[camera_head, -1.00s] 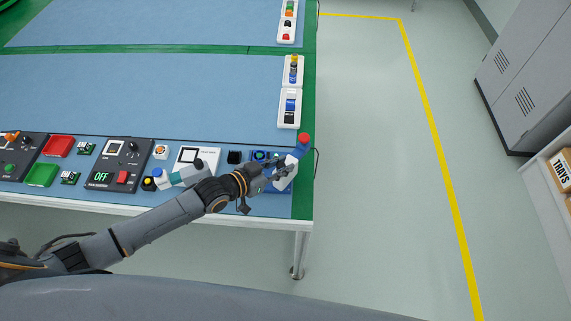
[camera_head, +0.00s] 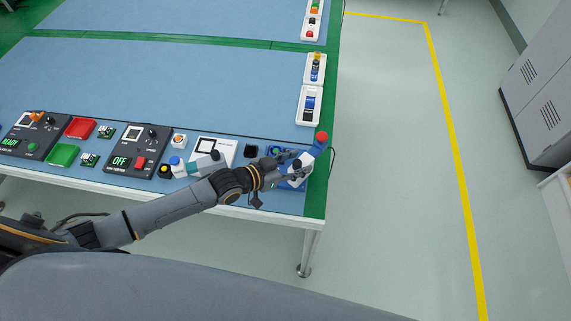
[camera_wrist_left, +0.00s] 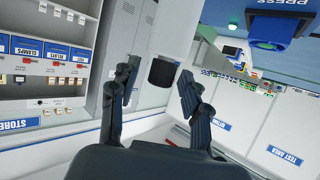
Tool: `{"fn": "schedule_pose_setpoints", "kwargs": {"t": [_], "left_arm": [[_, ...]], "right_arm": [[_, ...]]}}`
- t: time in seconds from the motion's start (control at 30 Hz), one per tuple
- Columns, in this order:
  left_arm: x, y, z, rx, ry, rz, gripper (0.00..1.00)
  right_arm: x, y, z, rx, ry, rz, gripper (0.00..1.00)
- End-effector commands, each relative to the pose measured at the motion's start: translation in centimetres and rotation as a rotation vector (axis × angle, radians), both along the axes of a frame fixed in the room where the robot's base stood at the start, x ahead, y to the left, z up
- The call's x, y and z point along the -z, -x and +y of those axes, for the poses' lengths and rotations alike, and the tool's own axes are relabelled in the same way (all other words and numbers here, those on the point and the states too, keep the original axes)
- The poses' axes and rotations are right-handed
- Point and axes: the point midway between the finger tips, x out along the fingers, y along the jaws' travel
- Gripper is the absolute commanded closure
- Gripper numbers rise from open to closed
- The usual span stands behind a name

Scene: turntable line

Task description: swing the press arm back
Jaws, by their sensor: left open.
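The press (camera_head: 285,183) stands at the near right corner of the table, with a blue base. Its white and blue press arm (camera_head: 312,151) leans up to the right and ends in a red knob (camera_head: 321,137). My left gripper (camera_head: 293,163) is open at the press, just left of the arm's white part; I cannot tell whether they touch. In the left wrist view the gripper's fingers (camera_wrist_left: 160,85) are spread with nothing held between them, and a blue part of the press (camera_wrist_left: 278,28) shows at the upper right beside an upside-down PRESS label. My right gripper is out of view.
Left of the press are a black block (camera_head: 251,151), a white panel (camera_head: 215,149) and a dark tester (camera_head: 135,150) reading OFF. White switch boxes (camera_head: 309,105) line the table's right edge. The floor to the right is free up to the grey cabinets (camera_head: 545,105).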

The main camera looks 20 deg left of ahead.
Motion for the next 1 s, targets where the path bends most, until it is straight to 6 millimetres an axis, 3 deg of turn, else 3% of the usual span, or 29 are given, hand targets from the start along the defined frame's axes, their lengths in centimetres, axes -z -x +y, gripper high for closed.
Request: {"fn": "schedule_pose_setpoints", "kwargs": {"t": [0.5,0.7,1.0], "left_arm": [[-3.5,7.1,5.8,0.001,-0.004,0.004,0.53],[-4.3,8.2,6.7,0.000,-0.002,0.002,0.53],[-4.4,8.3,6.8,0.000,-0.001,0.000,0.53]], "right_arm": [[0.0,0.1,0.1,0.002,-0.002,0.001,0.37],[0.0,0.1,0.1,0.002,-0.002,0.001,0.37],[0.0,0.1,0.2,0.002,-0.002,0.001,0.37]]}}
